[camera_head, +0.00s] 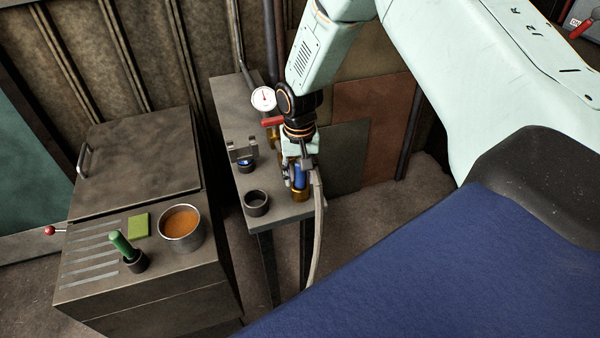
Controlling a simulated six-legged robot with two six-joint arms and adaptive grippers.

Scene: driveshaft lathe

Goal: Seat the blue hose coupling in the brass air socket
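The blue hose coupling (299,178) stands upright over the brass air socket (300,196) near the front right corner of the narrow metal bench. Its lower end meets the socket's mouth in the picture; how deep it sits I cannot tell. My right gripper (300,172) reaches down from above with its fingers on both sides of the coupling and appears shut on it. The fingers hide part of the coupling. A pale hose (317,230) hangs beside the coupling past the bench's front edge. My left gripper is not in view.
On the bench (283,211) stand a dark open ring cup (256,203), a metal bracket (242,151) and a pressure gauge (263,98) by a red valve handle (272,121). A cabinet at left carries a pot (181,228), a green-handled tool (122,245) and a green pad (139,225).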

